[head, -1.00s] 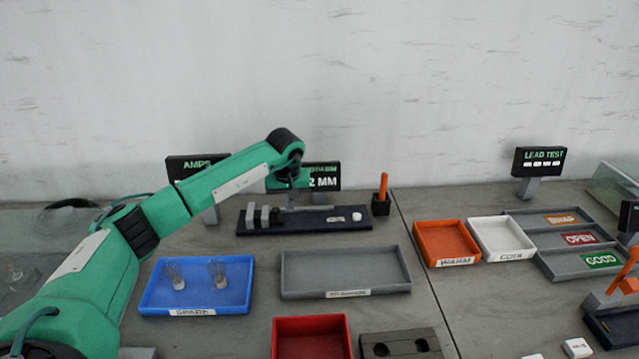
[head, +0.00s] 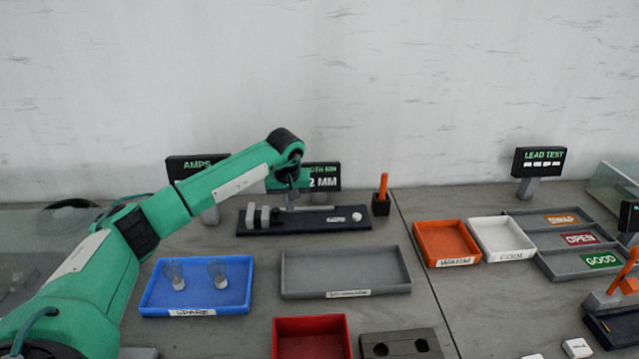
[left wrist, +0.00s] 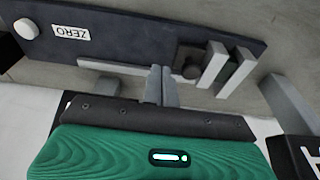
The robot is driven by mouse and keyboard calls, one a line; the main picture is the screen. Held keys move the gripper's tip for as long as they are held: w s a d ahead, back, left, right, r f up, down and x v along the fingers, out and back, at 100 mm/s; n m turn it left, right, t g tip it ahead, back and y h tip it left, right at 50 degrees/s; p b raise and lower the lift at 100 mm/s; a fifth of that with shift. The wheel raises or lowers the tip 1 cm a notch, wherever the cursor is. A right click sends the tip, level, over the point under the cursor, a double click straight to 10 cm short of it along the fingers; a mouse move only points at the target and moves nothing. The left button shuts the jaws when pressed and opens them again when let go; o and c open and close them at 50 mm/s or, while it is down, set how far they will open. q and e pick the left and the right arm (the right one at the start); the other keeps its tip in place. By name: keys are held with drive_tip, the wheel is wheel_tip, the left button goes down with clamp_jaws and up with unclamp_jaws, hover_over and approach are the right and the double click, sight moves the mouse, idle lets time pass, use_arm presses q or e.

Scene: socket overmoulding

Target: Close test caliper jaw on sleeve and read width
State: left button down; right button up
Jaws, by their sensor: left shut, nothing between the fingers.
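The test caliper is a dark base (head: 310,228) with upright light grey jaws (head: 257,215) at its left end. In the left wrist view the two jaws (left wrist: 212,65) stand close together, beside a dark block with a round knob (left wrist: 190,70). Something darker shows between the jaws; I cannot tell whether it is the sleeve. My left gripper (left wrist: 161,84) is shut and empty, over the caliper's pale rail, on the knob side of the jaws and apart from them. The caliper display (head: 322,183) reads "2 MM" at its visible end; my arm hides the rest.
A white round button (head: 357,216) sits at the base's right end near the ZERO label (left wrist: 70,32). An orange-handled tool (head: 383,184) stands in a black holder just right. A blue tray (head: 196,303) with two clear pieces and an empty grey tray (head: 345,281) lie in front.

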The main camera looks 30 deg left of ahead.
sight(287, 220)
use_arm(q)
drive_tip(key=shift+f, duration=0.15)
idle(0.5)
drive_tip(key=shift+f+b, duration=0.9)
drive_tip(key=shift+f, duration=0.55)
drive_tip(key=shift+s+a, duration=0.1)
drive_tip(key=shift+a, duration=0.05)
drive_tip(key=shift+s+a, duration=0.25)
drive_tip(key=shift+a, duration=0.15)
drive_tip(key=shift+a, duration=0.1)
idle(0.4)
drive_tip(key=shift+w+d, duration=0.3)
drive_tip(key=shift+d, duration=0.3)
wheel_tip(287, 220, up, 7)
drive_tip(key=p, duration=0.4)
